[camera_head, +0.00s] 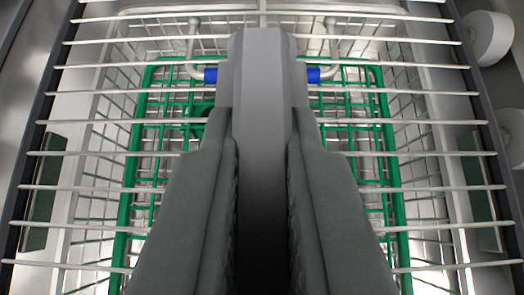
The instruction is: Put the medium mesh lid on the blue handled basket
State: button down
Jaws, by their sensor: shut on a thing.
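The medium mesh lid (70,155) is a wide panel of thin white cross rods between dark side rails. It spans most of the view, close to me. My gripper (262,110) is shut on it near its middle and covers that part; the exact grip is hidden. Below the lid, through its rods, a basket with light wire-mesh walls (103,138) shows. A blue handle sleeve (210,75) on bent white wire shows on both sides of my gripper, its middle hidden. A green wire grid frame (137,140) lies between the mesh walls. The gap between lid and basket is hard to judge.
A dark green pad (45,190) shows at the left and another (481,200) at the right, outside the basket. Round white parts (490,38) stand at the upper right edge. Pale surfaces lie around the basket.

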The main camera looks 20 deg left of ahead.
aim_at(265, 182)
jog(key=shift+f, duration=1.25)
jog(key=c, duration=1.4)
grip_release()
jog(key=shift+r, duration=7.5)
